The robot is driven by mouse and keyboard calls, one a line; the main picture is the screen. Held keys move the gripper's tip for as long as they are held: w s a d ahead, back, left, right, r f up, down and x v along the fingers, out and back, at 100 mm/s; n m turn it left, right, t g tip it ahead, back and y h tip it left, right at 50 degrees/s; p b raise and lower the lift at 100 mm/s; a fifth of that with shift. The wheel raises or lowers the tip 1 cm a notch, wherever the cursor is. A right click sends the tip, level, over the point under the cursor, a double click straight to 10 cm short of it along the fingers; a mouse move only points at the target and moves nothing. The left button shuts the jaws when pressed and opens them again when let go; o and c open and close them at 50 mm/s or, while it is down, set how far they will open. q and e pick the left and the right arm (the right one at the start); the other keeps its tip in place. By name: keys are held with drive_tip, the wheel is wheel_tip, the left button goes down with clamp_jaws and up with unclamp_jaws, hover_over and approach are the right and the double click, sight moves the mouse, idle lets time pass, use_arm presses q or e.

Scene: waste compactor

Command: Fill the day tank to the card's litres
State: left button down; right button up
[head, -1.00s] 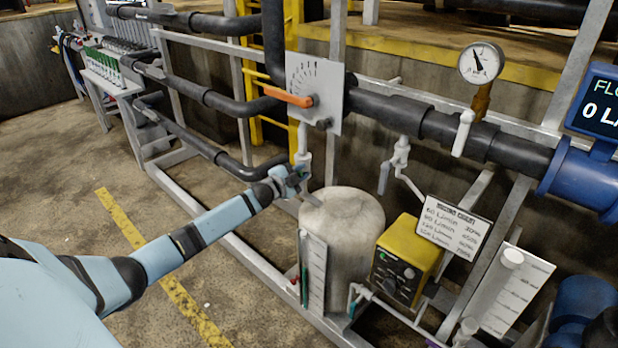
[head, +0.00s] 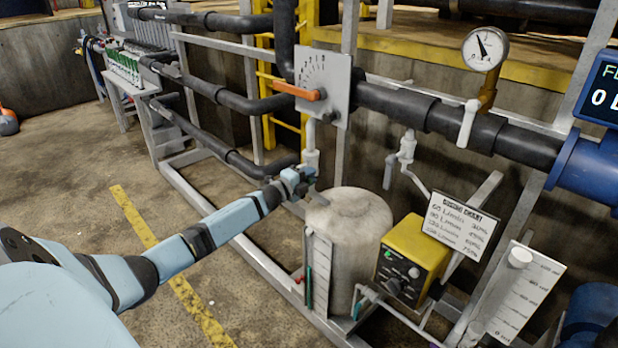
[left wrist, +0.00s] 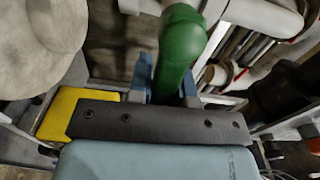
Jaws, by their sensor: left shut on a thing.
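A beige cylindrical tank (head: 352,240) stands on the floor inside the pipe frame, with a white sight gauge (head: 320,272) at its front left. A white card (head: 460,224) with lines of L/min and percent figures is fixed right of it. My left gripper (head: 300,182) is at the foot of a white vertical pipe (head: 312,156), just above and left of the tank. In the left wrist view, its blue fingers (left wrist: 165,88) are closed around a rounded green handle (left wrist: 182,48). The tank's top (left wrist: 38,42) shows at the left there. My right gripper is out of view.
An orange lever (head: 297,91) sits on a scaled plate above the gripper. A yellow control box (head: 412,258), a dial gauge (head: 485,48) and a blue flow meter (head: 590,172) reading 0 stand to the right. The floor at left (head: 70,220) is open.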

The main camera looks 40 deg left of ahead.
use_arm(q)
drive_tip(key=shift+f+m, duration=0.2)
drive_tip(key=shift+m, duration=0.1)
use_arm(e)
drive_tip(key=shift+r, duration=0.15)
use_arm(q)
drive_tip(key=c, duration=1)
unclamp_jaws()
drive_tip(key=shift+c, duration=0.2)
drive_tip(key=shift+s, duration=0.1)
drive_tip(key=s+a+p, duration=0.1)
drive_tip(key=s, duration=1.2)
drive_tip(key=shift+s, duration=0.35)
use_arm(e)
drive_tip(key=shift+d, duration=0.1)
